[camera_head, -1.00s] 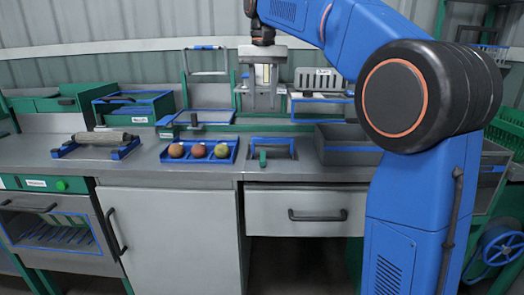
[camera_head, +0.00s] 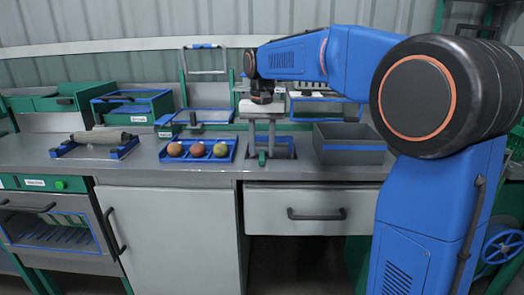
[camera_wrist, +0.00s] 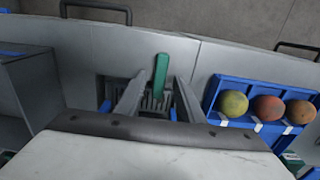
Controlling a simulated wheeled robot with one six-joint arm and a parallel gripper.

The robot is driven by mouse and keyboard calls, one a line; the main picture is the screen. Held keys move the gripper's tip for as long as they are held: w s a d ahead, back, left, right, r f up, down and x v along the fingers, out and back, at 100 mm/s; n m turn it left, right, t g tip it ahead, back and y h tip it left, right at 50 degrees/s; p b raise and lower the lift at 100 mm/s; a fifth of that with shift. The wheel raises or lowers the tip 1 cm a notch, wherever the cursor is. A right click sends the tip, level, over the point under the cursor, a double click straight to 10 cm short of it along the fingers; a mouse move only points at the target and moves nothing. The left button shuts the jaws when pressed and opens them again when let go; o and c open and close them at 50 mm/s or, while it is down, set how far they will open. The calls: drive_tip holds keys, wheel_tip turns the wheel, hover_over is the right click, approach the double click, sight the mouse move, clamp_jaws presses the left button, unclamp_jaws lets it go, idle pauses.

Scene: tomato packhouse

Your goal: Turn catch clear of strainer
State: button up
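The catch is a small green lever (camera_head: 262,158) at the front edge of the strainer recess in the worktop. In the wrist view the green catch (camera_wrist: 160,72) stands between my two fingers. The strainer (camera_head: 285,150) has a blue rim behind the catch; its slotted part (camera_wrist: 155,103) shows between my fingers in the wrist view, and the rest is partly hidden by my gripper. My gripper (camera_head: 262,151) points down over the catch, open, with one finger on each side. I cannot tell whether either finger touches it.
A blue tray (camera_head: 198,158) with three tomatoes sits just left of the strainer. A grey bin (camera_head: 345,158) stands to the right. A roller in a blue frame (camera_head: 128,151) lies farther left. A drawer (camera_head: 303,210) is shut below the worktop.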

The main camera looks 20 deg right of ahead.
drive_tip(key=shift+f, duration=0.5)
clamp_jaws()
